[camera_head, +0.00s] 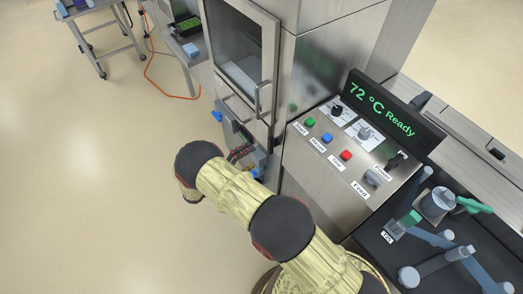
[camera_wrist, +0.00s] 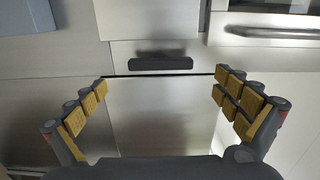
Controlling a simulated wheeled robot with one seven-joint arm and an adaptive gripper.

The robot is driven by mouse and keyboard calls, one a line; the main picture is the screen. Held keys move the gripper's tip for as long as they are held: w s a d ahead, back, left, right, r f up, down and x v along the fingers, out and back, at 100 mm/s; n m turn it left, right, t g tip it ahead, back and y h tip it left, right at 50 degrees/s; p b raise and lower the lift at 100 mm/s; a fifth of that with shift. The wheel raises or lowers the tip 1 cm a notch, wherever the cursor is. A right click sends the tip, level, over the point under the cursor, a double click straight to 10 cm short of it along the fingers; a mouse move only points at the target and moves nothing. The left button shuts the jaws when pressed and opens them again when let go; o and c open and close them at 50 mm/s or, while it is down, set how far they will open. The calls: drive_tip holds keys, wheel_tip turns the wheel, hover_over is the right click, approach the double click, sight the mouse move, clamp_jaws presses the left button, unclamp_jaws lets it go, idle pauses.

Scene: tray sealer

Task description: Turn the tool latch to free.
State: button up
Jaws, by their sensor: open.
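The pictures do not make clear which part is the tool latch. In the head view, a grey round knob (camera_head: 438,203) with a green handle (camera_head: 473,205) stands on the dark deck at the right. A smaller green-tipped lever (camera_head: 408,220) is left of it, beside a small white label (camera_head: 388,237) too small to read surely. My gripper (camera_wrist: 160,96) is open and empty in the wrist view, its padded fingers wide apart before a plain steel panel. My arm reaches left in the head view, away from these levers. None of them shows in the wrist view.
The control panel (camera_head: 330,172) has coloured buttons and knobs under a display (camera_head: 393,108) reading "72 °C Ready". A steel cabinet with a windowed door (camera_head: 243,52) stands left of it. A dark handle (camera_wrist: 160,64) is ahead of my gripper. Open floor (camera_head: 80,190) lies left.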

drive_tip(key=shift+v, duration=2.25)
